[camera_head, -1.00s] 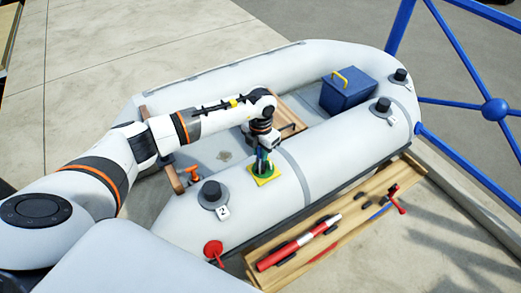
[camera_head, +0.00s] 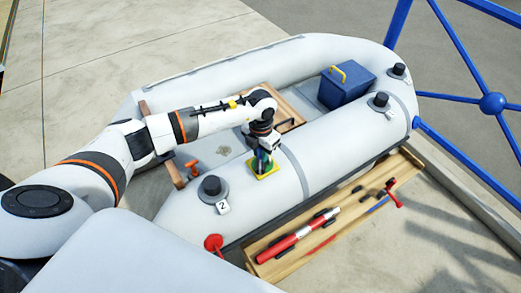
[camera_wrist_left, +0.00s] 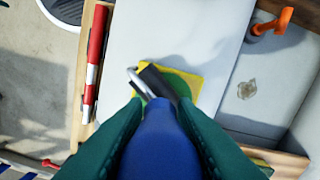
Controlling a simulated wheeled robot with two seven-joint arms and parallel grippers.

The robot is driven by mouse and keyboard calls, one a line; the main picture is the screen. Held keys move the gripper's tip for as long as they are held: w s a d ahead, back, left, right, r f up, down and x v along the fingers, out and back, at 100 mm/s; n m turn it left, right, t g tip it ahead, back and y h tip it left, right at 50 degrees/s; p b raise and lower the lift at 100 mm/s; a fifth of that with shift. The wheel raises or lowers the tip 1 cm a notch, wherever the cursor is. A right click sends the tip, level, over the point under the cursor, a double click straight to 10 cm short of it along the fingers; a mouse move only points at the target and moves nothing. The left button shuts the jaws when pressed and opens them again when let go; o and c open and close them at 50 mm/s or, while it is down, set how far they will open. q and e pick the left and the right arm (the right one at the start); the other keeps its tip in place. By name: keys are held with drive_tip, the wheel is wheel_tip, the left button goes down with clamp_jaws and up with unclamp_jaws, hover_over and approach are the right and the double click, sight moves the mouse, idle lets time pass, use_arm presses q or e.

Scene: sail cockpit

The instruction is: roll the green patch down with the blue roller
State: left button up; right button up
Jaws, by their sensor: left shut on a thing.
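The green patch (camera_wrist_left: 190,82) lies inside a yellow square (camera_wrist_left: 207,72) on the grey tube of the inflatable boat (camera_head: 330,155). My left gripper (camera_wrist_left: 163,125), with dark green fingers, is shut around the handle of the blue roller (camera_wrist_left: 165,145). The roller's dark cylinder (camera_wrist_left: 158,80) and metal bracket are over the patch's left part and hide some of it; I cannot tell whether it touches. In the head view my left gripper (camera_head: 263,158) is above the yellow square (camera_head: 264,176), hiding most of the patch. My right gripper is not in view.
A wooden tray (camera_head: 270,268) with a red-and-white tube (camera_head: 290,244) lies alongside. A blue box (camera_head: 347,88) stands inside the boat.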

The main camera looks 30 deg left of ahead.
use_arm(q)
drive_tip(key=shift+w+a+b, duration=0.15)
drive_tip(key=shift+w+b, duration=0.1)
drive_tip(key=shift+b, duration=0.05)
drive_tip(key=shift+w+a, duration=0.2)
drive_tip(key=shift+w, duration=0.05)
drive_tip(key=shift+r, duration=0.15)
drive_tip(key=shift+r+p, duration=0.4)
drive_tip(key=shift+r, duration=0.2)
drive_tip(key=shift+r+p, duration=1.9)
drive_tip(key=shift+r, duration=0.9)
